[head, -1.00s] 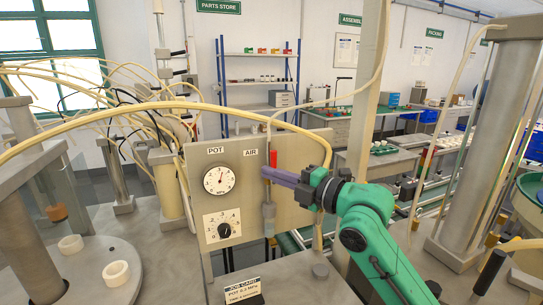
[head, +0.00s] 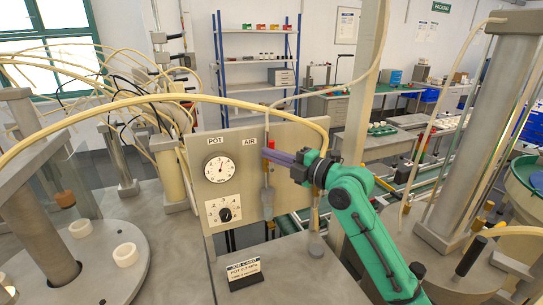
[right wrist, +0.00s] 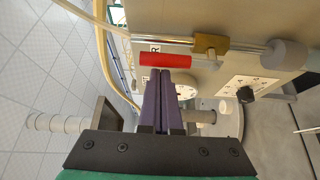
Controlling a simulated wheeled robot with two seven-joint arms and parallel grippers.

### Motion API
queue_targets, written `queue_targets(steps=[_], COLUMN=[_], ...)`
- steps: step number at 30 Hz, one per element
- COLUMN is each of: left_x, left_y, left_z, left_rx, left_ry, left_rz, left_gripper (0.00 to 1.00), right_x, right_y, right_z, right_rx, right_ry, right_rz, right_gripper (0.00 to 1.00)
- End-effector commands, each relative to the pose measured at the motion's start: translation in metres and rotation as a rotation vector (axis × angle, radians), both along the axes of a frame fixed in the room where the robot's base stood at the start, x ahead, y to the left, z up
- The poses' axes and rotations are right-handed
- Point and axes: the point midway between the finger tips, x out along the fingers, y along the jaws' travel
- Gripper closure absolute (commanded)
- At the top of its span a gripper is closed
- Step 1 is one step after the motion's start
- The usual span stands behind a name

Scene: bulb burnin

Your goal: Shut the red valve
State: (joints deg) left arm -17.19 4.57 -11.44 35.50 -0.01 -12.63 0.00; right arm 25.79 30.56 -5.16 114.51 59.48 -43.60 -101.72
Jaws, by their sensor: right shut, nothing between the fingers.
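The red valve handle (head: 271,144) is on the air line, at the right part of the grey panel (head: 240,190) under the AIR label. Only its upper part shows in the head view, above my purple fingers. In the right wrist view the whole red handle (right wrist: 166,59) lies parallel to the air pipe (right wrist: 165,40), beside the brass valve body (right wrist: 211,44). My right gripper (head: 266,153) is shut and empty. Its fingertips (right wrist: 158,75) are right at the handle; I cannot tell whether they touch it. My left gripper is not in view.
The panel carries a POT gauge (head: 219,169) and a black knob (head: 225,214). A job card (head: 244,272) stands on the bench below. A yellow hose (head: 200,97) arches over the panel. Thick grey columns (head: 470,130) stand at the right.

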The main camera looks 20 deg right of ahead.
Motion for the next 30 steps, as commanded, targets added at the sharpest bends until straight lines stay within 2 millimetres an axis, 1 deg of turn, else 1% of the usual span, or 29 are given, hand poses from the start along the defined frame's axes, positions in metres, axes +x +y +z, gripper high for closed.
queue_targets(steps=[1, 3, 11, 23, 26, 30], left_x=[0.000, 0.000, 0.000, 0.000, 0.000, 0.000], left_y=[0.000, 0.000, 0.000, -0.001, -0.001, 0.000], left_z=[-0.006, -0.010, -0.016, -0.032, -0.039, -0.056], left_rx=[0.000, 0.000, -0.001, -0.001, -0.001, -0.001], left_ry=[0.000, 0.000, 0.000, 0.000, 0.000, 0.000], left_rz=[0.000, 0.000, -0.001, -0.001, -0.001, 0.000], left_gripper=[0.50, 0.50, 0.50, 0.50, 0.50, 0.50], right_x=[0.000, 0.000, 0.000, 0.001, 0.001, 0.001], right_y=[-0.001, -0.002, -0.004, -0.009, -0.010, -0.014], right_z=[-0.003, -0.003, -0.001, -0.002, -0.003, -0.006], right_rx=[0.009, 0.027, 0.061, 0.129, 0.159, 0.222], right_ry=[0.000, 0.001, 0.003, 0.007, 0.009, 0.012], right_rz=[-0.001, 0.000, -0.001, -0.002, -0.001, -0.002], right_gripper=[1.00, 1.00, 1.00, 1.00, 1.00, 1.00])
